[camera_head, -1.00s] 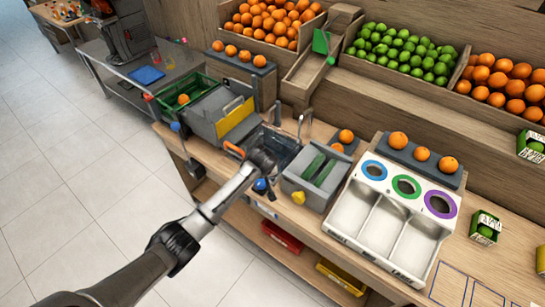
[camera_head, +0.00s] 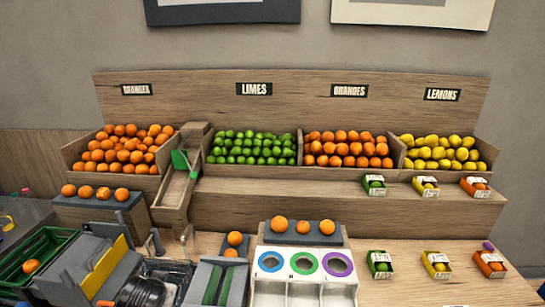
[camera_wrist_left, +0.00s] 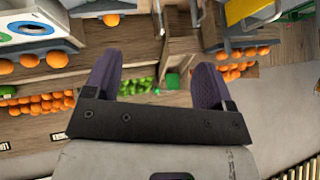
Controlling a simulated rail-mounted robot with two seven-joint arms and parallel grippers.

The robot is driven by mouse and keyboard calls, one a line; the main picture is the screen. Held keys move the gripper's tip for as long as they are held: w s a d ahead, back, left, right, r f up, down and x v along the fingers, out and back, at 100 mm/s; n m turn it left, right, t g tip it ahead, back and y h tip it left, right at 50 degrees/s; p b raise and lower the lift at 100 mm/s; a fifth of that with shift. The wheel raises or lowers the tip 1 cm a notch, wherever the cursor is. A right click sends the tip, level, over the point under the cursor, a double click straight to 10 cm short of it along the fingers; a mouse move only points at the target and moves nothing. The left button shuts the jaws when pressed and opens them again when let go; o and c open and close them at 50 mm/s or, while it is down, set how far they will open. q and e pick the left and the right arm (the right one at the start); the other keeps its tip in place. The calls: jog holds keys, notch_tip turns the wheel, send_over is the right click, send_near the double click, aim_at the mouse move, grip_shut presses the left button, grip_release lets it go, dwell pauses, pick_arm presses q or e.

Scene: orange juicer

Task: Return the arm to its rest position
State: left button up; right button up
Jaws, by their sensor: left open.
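My left gripper (camera_wrist_left: 157,70) shows in the left wrist view with its two dark purple fingers wide apart and nothing between them. This view is upside down, with the fruit racks and counter beyond the fingers. In the head view a black rounded part, likely of my left arm, shows at the bottom left edge, in front of the counter. The gripper's fingers cannot be made out there. My right gripper is in neither view.
Bins of oranges (camera_head: 125,150), limes (camera_head: 252,148) and lemons (camera_head: 440,155) line the back wall. A white sorting unit with coloured rings (camera_head: 303,264), a green crate (camera_head: 40,245) and small fruit cartons (camera_head: 380,262) stand on the counter. The counter's right part has free room.

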pick_arm(q)
jog(key=s+d+f+h, duration=0.1)
jog(key=s+d+f, duration=0.1)
jog(key=s, duration=0.6)
jog(key=s+d+f+m+h, duration=0.1)
jog(key=s+d, duration=0.1)
jog(key=s, duration=0.6)
jog(key=s+d+f, duration=0.2)
jog(key=s+d, duration=0.1)
jog(key=s, duration=0.4)
jog(key=s+f+g, duration=0.2)
jog(key=s+f, duration=0.4)
jog(key=s, duration=0.2)
jog(key=s+f+g, duration=0.2)
jog(key=s+f, duration=0.3)
jog(key=s, duration=0.4)
notch_tip(320, 180, up, 15)
jog(key=p, duration=1.6)
jog(key=shift+s+g+h, duration=0.3)
jog(key=shift+h, duration=0.1)
